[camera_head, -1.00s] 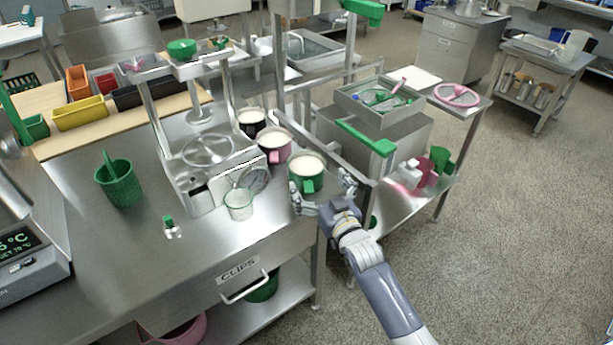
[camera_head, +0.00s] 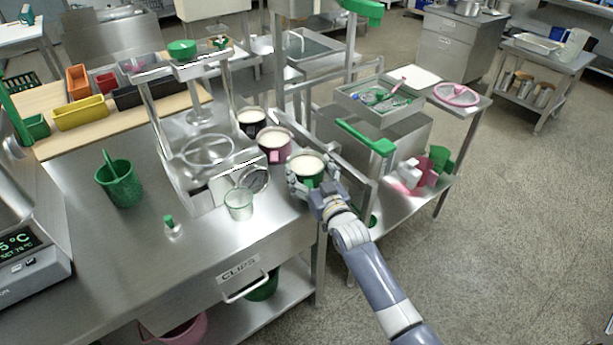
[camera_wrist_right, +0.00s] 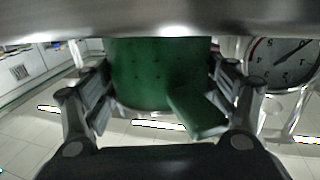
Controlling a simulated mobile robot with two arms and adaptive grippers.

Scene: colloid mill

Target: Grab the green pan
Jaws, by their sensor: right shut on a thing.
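The green pan (camera_head: 307,167) is a small pot with pale contents. It stands at the right edge of the steel table, at the front of a row with a pink pan (camera_head: 273,143) and a black pan (camera_head: 251,121). My right gripper (camera_head: 308,185) is shut around the green pan's body from the front. In the right wrist view the green pan's side (camera_wrist_right: 155,75) and its handle (camera_wrist_right: 197,113) show between the two fingers. Whether the pan touches the table is hard to tell. My left gripper is out of view.
A mill frame with a dial gauge (camera_head: 256,180) and a clear beaker (camera_head: 239,204) stand left of the pan. A green basket (camera_head: 120,184) and a small bottle (camera_head: 171,227) are farther left. A steel cart with a tray (camera_head: 378,105) stands to the right.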

